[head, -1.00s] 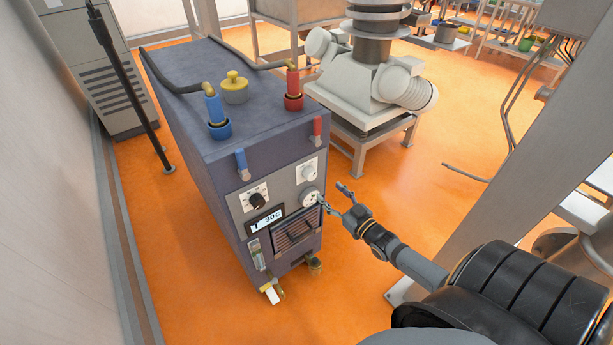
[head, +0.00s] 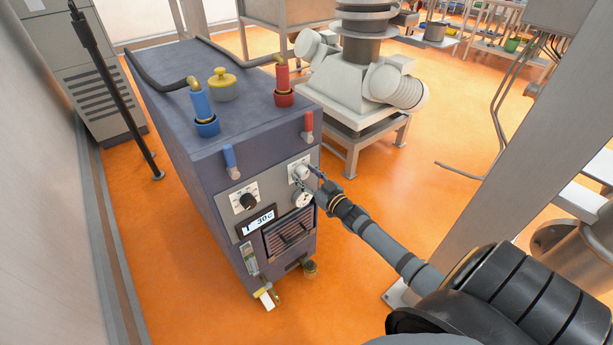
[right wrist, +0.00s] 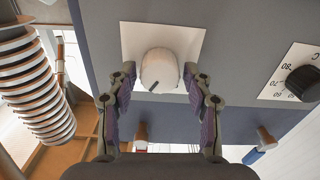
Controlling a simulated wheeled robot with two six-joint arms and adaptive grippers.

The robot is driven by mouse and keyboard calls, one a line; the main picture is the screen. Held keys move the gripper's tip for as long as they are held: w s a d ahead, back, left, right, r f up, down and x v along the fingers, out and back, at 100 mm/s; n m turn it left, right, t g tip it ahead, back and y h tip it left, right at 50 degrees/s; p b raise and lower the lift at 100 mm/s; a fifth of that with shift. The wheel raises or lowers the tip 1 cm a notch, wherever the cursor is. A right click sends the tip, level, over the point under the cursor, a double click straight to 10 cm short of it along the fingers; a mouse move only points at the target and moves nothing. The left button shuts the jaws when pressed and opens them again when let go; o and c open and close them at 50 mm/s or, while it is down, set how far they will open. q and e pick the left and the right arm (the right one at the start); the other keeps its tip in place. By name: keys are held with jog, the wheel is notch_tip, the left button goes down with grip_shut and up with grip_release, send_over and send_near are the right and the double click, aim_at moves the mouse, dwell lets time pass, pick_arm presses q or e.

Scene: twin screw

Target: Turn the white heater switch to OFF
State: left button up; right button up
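The white heater switch (head: 301,171) is a round knob on a pale plate at the upper right of the heater unit's front panel. In the right wrist view the white switch (right wrist: 159,70) has a dark pointer mark near its lower edge. My right gripper (head: 309,178) is at the panel by the switch. In the right wrist view its two fingers (right wrist: 159,84) are open, one on each side of the knob, with gaps showing between. My left gripper is not in the head view.
The dark blue heater unit (head: 190,150) has a black dial (head: 248,201), a display (head: 258,220) reading about 30 C, and a white round gauge (head: 302,197) below the switch. Blue and red hose fittings stand on top.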

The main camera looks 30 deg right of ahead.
jog(key=c, duration=0.8)
jog(key=shift+n, duration=0.3)
jog(key=n+p, duration=0.1)
jog(key=n, duration=0.1)
jog(key=shift+n, duration=0.3)
jog(key=n, duration=0.2)
jog(key=shift+n+p, duration=0.3)
jog(key=n, duration=0.6)
jog(key=shift+a+f, duration=0.1)
jog(key=o, duration=1.2)
